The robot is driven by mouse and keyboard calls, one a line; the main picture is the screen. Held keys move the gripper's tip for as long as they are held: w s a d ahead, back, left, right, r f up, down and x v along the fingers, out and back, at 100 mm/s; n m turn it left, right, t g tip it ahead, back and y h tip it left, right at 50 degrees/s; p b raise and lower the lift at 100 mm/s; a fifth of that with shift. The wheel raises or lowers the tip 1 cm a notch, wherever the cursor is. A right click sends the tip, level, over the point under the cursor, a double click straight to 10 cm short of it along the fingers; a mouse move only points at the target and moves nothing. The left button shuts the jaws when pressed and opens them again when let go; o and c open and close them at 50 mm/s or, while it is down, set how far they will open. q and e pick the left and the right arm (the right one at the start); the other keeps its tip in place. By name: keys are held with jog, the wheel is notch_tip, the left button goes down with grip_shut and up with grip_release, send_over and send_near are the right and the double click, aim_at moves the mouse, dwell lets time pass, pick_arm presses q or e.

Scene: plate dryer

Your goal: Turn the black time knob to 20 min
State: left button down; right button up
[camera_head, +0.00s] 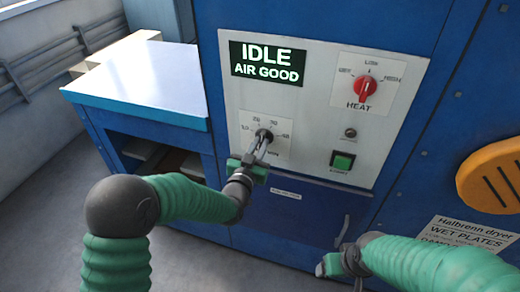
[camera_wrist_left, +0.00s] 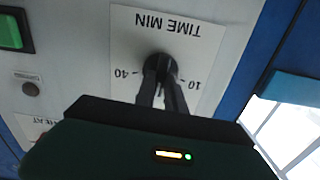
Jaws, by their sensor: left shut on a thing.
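The black time knob (camera_head: 264,135) sits on a white dial plate on the grey control panel, below the display. The head view shows dial numbers around it, partly small and hard to read. My left gripper (camera_head: 262,148) is shut on the knob, its fingers reaching up to it from below. In the left wrist view the knob (camera_wrist_left: 160,68) shows upside down between the fingertips, under the words TIME MIN, with 40 and 10 at its sides. Its pointer is hidden by the fingers. My right gripper (camera_head: 343,262) is at the lower right, away from the panel; its jaws are unclear.
The display (camera_head: 267,64) reads IDLE, AIR GOOD. A red HEAT knob (camera_head: 365,90) and a green button (camera_head: 342,161) are to the right on the panel. A white-topped table (camera_head: 150,78) stands at the left. A yellow vented part (camera_head: 492,175) is at the right.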

pick_arm(q)
jog(key=n+b, duration=0.1)
jog(key=n, duration=0.2)
jog(key=shift+a+f+b, duration=0.1)
jog(key=shift+f+b, duration=0.05)
jog(key=shift+b, duration=0.15)
jog(key=shift+n+b, duration=0.45)
jog(key=shift+n, duration=0.75)
jog(key=c, duration=1.4)
grip_release()
